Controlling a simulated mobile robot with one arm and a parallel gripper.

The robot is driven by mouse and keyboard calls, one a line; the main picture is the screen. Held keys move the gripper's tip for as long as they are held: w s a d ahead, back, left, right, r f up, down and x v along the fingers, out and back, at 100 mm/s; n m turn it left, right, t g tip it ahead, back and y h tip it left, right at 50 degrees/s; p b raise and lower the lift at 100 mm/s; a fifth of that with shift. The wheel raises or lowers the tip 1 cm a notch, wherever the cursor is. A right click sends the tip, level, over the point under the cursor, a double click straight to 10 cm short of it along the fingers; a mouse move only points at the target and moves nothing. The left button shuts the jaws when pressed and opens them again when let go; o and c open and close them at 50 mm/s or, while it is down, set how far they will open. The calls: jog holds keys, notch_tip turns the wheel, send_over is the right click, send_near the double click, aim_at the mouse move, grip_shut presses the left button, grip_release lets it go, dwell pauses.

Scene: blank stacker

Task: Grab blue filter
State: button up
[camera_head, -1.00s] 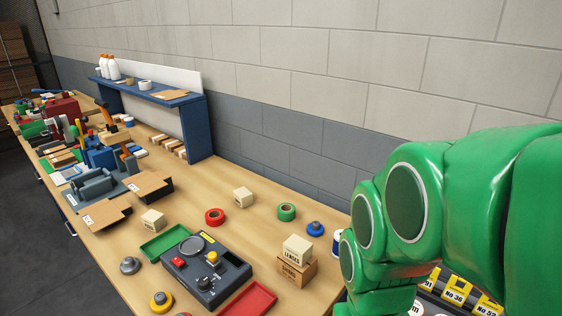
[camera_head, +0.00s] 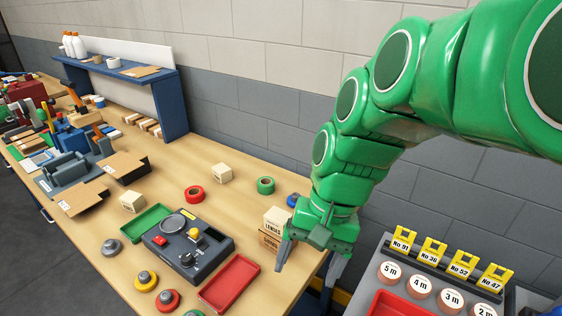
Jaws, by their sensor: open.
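The blue filter (camera_head: 293,200) is a small round blue piece with a grey top on the wooden table. In the head view only part of it shows, just left of my arm and behind the stacked boxes. My gripper (camera_head: 306,274) points down with its two fingers spread apart and nothing between them. It hangs near the table's right edge, in front of and to the right of the blue filter.
A white lenses box (camera_head: 277,219) on a brown box (camera_head: 270,240) stands close left of my gripper. A rack with numbered tags (camera_head: 433,251) stands right.

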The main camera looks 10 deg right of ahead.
jog(key=w+d+r+m+t+y, duration=0.1)
jog(key=w+d+m+t+y, duration=0.2)
jog(key=w+m+y, duration=0.95)
jog(key=w+d+f+m+t+h, duration=0.1)
jog(key=w+d+m+t+h, duration=0.6)
jog(key=w+d, duration=0.95)
jog(key=f+y, duration=0.1)
jog(key=f, duration=1.1)
jog(key=f+m+g+y, duration=0.1)
jog(key=f, duration=0.5)
jog(key=shift+w+a+f+y, duration=0.15)
jog(key=shift+a+f+y, duration=0.1)
jog(key=shift+y, duration=0.1)
jog(key=shift+a+f, duration=0.1)
jog(key=shift+f, duration=0.25)
jog(key=shift+x, duration=1.3)
jog(key=x, duration=0.3)
jog(key=shift+a+r, duration=0.15)
jog(key=shift+a, duration=0.15)
jog(key=shift+x, duration=0.85)
